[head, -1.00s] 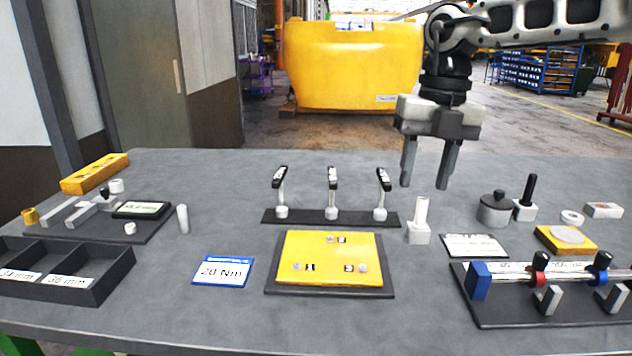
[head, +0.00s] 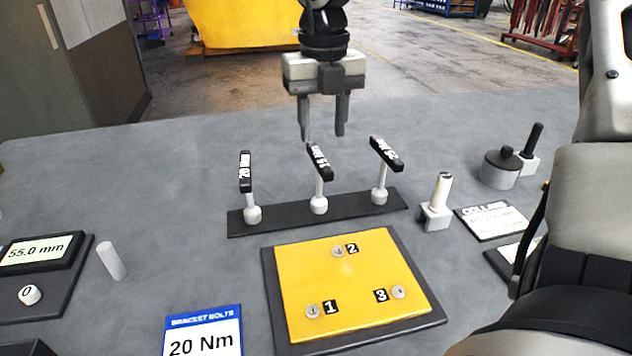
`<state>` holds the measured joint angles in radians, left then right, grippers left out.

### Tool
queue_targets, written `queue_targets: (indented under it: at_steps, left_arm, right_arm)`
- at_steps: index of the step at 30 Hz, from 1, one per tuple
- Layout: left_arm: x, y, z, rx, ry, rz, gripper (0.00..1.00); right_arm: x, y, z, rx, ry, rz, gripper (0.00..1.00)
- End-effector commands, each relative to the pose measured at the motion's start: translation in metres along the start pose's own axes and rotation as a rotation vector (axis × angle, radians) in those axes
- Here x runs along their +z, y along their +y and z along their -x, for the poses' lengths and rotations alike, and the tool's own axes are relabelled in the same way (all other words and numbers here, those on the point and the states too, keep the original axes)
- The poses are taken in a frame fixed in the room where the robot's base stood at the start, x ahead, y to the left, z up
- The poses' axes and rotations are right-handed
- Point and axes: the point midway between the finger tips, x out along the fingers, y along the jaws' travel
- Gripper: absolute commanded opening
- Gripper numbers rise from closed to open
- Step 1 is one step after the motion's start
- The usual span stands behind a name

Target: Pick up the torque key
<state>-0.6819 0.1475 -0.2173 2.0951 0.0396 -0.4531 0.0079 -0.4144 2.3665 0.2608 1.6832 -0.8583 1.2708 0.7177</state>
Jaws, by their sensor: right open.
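Three torque keys with black T-handles stand upright in a dark rack (head: 290,219). The left key (head: 246,172) reads "20 Nm". The labels on the middle key (head: 320,163) and the right key (head: 386,154) are too small to read surely. A blue-and-white card (head: 203,333) in front reads "Bracket bolts 20 Nm". My right gripper (head: 322,134) is open and empty, pointing down. In the picture its fingertips are just above the middle key's handle, apparently behind it and apart from it. My left gripper is out of view.
A yellow plate (head: 345,284) with three numbered bolts lies in front of the rack. A white post on a block (head: 437,202) stands right of the rack. A grey cylinder with a knob (head: 501,168) is farther right. A white pin (head: 112,261) stands at left. My arm covers the right side.

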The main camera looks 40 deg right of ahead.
Motion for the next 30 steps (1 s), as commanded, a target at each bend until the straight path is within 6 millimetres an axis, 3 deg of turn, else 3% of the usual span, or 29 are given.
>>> queue_targets:
  at_steps: [4,13,21,30]
  left_arm:
    - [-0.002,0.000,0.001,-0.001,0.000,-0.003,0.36]
    - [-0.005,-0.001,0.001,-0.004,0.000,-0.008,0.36]
    - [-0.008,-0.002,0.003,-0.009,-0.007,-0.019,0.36]
    - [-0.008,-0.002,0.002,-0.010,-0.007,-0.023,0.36]
  right_arm:
    - [-0.001,0.000,-0.028,-0.001,0.005,0.000,0.42]
    - [-0.001,0.001,-0.051,-0.001,0.004,0.000,0.42]
    - [-0.001,0.004,-0.089,-0.001,0.001,0.000,0.42]
    - [-0.001,0.004,-0.095,0.000,-0.001,-0.001,0.42]
